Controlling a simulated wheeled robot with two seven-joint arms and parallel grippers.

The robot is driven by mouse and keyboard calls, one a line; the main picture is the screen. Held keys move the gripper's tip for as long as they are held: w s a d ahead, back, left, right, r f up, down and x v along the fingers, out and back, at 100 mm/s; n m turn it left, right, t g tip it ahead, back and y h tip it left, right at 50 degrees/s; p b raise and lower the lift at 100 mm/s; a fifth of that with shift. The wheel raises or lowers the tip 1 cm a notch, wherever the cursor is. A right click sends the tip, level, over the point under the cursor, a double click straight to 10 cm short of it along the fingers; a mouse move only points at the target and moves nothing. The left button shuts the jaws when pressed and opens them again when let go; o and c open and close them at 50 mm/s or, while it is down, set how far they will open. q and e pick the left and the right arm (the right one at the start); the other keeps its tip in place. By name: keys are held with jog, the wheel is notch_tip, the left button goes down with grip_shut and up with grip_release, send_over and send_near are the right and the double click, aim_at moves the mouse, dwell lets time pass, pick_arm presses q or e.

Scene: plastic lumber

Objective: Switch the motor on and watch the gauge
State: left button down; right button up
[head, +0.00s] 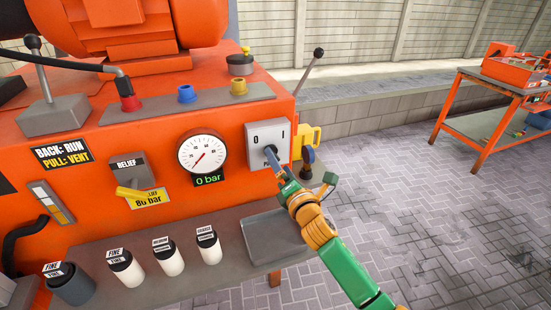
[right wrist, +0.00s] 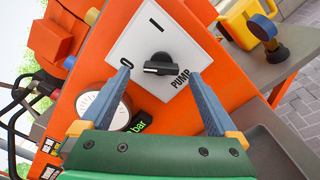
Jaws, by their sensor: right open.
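The motor switch is a white PUMP panel (head: 257,132) on the front of the orange machine, marked 0 and I. Its black knob (right wrist: 160,67) shows in the right wrist view, its bar lying roughly level in that picture. My right gripper (right wrist: 160,75) is open, with one blue-grey finger on each side of the knob and visible gaps between. In the head view the right gripper (head: 270,152) hides most of the knob. The round white gauge (head: 202,154) has a red needle pointing lower left, and its green display (head: 209,179) reads 0 bar. My left gripper is not in view.
A relief block with a yellow lever (head: 137,193) is left of the gauge. Several labelled cups (head: 168,257) stand on the grey shelf below. A yellow container (head: 308,137) is right of the panel. An orange table (head: 490,125) stands apart at right; paved floor lies between.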

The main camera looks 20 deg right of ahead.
jog(key=w, duration=0.3)
jog(key=shift+w+f, duration=0.15)
jog(key=shift+w, duration=0.1)
jog(key=shift+s, duration=0.1)
jog(key=shift+c, duration=1.1)
jog(key=c, duration=1.2)
jog(key=shift+o, duration=0.2)
